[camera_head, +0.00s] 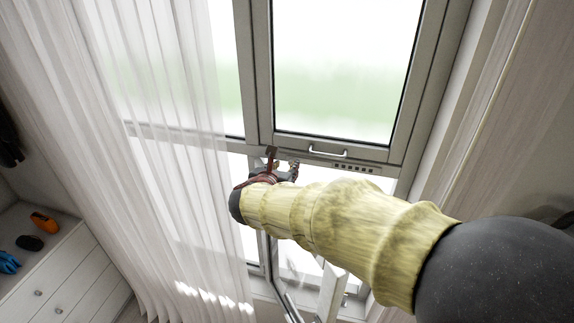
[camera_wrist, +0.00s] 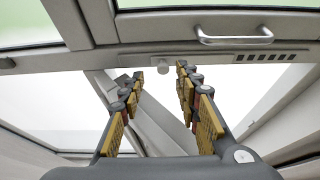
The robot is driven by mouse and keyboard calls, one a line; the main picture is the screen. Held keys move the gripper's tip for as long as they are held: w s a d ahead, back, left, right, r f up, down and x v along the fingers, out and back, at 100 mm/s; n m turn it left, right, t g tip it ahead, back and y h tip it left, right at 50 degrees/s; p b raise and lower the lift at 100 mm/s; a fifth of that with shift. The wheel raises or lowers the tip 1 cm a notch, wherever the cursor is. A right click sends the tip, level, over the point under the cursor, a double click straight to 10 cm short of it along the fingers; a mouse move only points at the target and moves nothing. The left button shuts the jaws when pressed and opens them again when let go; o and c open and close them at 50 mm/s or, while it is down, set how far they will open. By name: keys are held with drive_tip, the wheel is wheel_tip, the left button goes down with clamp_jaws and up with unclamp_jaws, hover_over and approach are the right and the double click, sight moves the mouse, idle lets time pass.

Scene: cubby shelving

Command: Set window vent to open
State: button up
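The window shows in both views. Its upper pane (camera_head: 340,70) is in a grey frame with a silver bar handle (camera_head: 328,152) on the bottom rail; the handle (camera_wrist: 248,36) also shows at upper right in the wrist view. Below the rail, a lower sash (camera_head: 330,292) stands at an angle to the frame. My gripper (camera_head: 281,166) is just below the rail, left of the handle.
A white drawer unit (camera_head: 70,275) at lower left carries an orange item (camera_head: 44,222), a dark item (camera_head: 30,243) and a blue item (camera_head: 8,262).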

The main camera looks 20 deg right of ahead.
drive_tip(key=v, duration=0.8)
drive_tip(key=shift+s+a, duration=0.15)
drive_tip(key=shift+s, duration=0.05)
drive_tip(key=shift+r, duration=0.1)
